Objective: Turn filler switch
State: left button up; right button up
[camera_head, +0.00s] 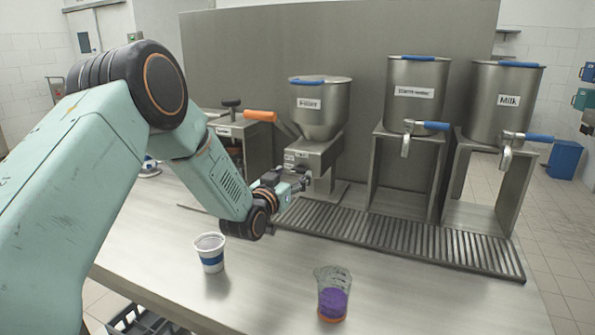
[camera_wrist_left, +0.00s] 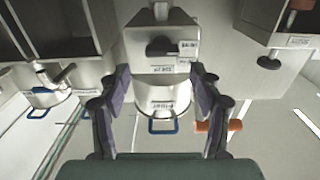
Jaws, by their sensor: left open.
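The filler is a steel hopper (camera_head: 320,108) with a "Filler" label, on a steel housing (camera_head: 312,155) at the back of the counter. In the left wrist view, which looks upside down, the black filler switch (camera_wrist_left: 161,47) sits on the housing front (camera_wrist_left: 150,66) with small labels beside it. My left gripper (camera_head: 304,180) is open in front of the housing, and its arm comes from the left. Its fingers (camera_wrist_left: 160,84) stand apart on both sides of the hopper in the left wrist view, with nothing between them. In the head view the gripper hides the switch. My right gripper is out of view.
A white cup with a blue band (camera_head: 209,254) and a clear cup with purple contents (camera_head: 332,293) stand on the front counter. A slatted drip tray (camera_head: 420,240) runs below two dispensers, one labelled Milk (camera_head: 507,105). An orange handle (camera_head: 260,116) sticks out left of the hopper.

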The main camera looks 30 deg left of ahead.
aim_at(297, 170)
pick_arm(q)
jog(key=w, duration=0.4)
jog(key=shift+a+f, duration=0.25)
jog(key=shift+f, duration=0.15)
jog(key=shift+s+d+r, duration=0.1)
jog(key=shift+d+r, duration=0.1)
jog(key=shift+r, duration=0.15)
jog(key=shift+w+a+f, duration=0.3)
jog(key=shift+a+f, duration=0.1)
jog(key=shift+c, duration=1.2)
jog(key=shift+s+d+r, duration=0.15)
jog(key=shift+d+r, duration=0.1)
jog(key=shift+d, duration=0.05)
jog(key=c, duration=0.3)
jog(key=shift+a, duration=0.15)
jog(key=c, duration=0.5)
jog(key=shift+c, duration=0.5)
